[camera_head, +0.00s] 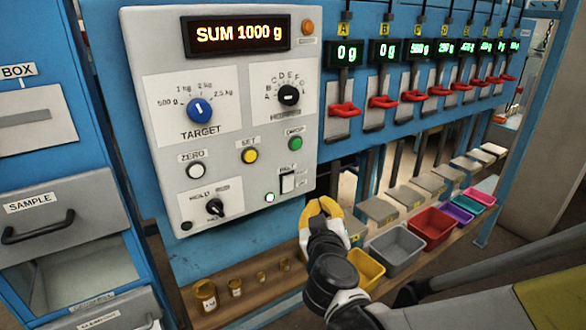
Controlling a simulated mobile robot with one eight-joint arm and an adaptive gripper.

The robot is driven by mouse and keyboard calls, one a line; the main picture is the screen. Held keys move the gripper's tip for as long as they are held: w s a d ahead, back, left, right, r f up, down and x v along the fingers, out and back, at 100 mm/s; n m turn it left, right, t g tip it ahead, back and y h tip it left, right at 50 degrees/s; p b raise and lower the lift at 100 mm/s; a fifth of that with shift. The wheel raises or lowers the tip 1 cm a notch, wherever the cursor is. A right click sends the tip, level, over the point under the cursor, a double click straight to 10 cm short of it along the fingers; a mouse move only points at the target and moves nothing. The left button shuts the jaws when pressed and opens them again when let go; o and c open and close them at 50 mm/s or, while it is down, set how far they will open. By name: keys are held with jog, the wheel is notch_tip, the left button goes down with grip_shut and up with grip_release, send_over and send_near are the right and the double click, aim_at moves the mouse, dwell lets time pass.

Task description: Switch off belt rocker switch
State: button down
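The belt rocker switch (288,183) is a small pale rocker in a dark frame, low on the right of the grey control panel (225,120). A small label sits just above it. A lit white-green lamp (269,197) glows to its lower left. I cannot tell for sure which way the rocker is tipped. My gripper (321,207), with yellow fingers, is just below and right of the switch, near the panel's lower right corner. It appears apart from the switch. How far its fingers are parted is unclear, and I see nothing held.
The display (237,34) reads SUM 1000 g. Target knob (199,111), hopper knob (289,95), hold knob (215,207) and several buttons share the panel. Red levers (344,109) line the right. Coloured bins (397,250) and small jars (205,295) stand on the shelf below.

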aim_at(297, 176)
jog(key=shift+w+a+r, duration=0.15)
jog(key=shift+w+a, duration=0.6)
jog(key=shift+w, duration=0.4)
jog(key=shift+w+a+r, duration=0.2)
jog(key=shift+w+a, duration=0.6)
jog(key=shift+w, duration=0.35)
jog(key=shift+w+a+r, duration=0.15)
jog(key=shift+w+a, duration=0.6)
jog(key=shift+w, duration=0.4)
jog(key=shift+w+a, duration=0.25)
jog(key=shift+w, duration=0.1)
jog(key=shift+w+a+r, duration=0.1)
jog(key=shift+w+a, duration=0.1)
jog(key=shift+w, duration=0.1)
jog(key=shift+s+d, duration=0.1)
jog(key=shift+s+d, duration=0.35)
jog(key=shift+s, duration=0.2)
jog(key=shift+s, duration=0.1)
jog(key=s+d, duration=0.1)
jog(key=s, duration=0.1)
jog(key=s+d, duration=0.1)
jog(key=s, duration=0.1)
jog(key=shift+d+f, duration=0.4)
